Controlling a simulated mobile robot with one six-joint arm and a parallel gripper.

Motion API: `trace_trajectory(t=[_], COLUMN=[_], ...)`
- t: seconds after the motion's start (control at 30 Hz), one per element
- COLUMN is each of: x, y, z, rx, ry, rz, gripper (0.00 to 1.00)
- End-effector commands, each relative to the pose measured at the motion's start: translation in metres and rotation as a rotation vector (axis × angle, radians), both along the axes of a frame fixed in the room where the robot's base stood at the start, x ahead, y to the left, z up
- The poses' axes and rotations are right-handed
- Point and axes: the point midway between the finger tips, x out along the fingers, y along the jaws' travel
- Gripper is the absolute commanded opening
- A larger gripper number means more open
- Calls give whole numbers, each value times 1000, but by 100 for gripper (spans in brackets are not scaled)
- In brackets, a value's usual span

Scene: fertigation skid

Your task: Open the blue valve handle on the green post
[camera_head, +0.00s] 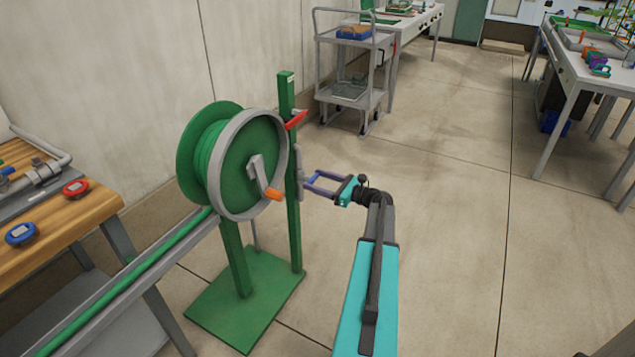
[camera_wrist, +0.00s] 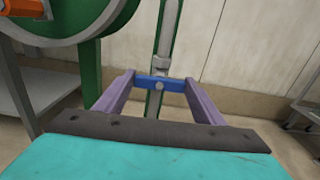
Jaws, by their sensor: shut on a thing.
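The green post (camera_head: 293,225) stands upright on a green base plate, to the right of the hose reel. It also shows in the wrist view (camera_wrist: 170,50), behind a grey vertical pipe (camera_wrist: 166,40). The blue valve handle (camera_wrist: 161,83) lies level, crosswise to that pipe. My gripper (camera_head: 308,183) reaches the post from the right at mid height. In the wrist view its two purple fingers (camera_wrist: 160,80) are at the two ends of the handle and shut on it. In the head view I cannot make out the handle apart from the fingers.
A red handle (camera_head: 296,120) sits higher on the post. The green hose reel (camera_head: 212,155) with an orange-gripped crank (camera_head: 272,193) is close at left. A wooden bench (camera_head: 85,212) stands further left. A grey cart (camera_head: 345,92) is behind. Floor at right is clear.

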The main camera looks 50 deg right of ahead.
Motion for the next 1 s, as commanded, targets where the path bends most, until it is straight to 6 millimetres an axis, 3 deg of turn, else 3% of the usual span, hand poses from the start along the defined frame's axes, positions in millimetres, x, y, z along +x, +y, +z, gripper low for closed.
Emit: trace_trajectory(t=[0.37, 1.0], x=[-1, -1], y=[1, 3], z=[-2, -6], rx=[-188, -763], ry=[-47, -188], rz=[0, 1], gripper=[40, 40])
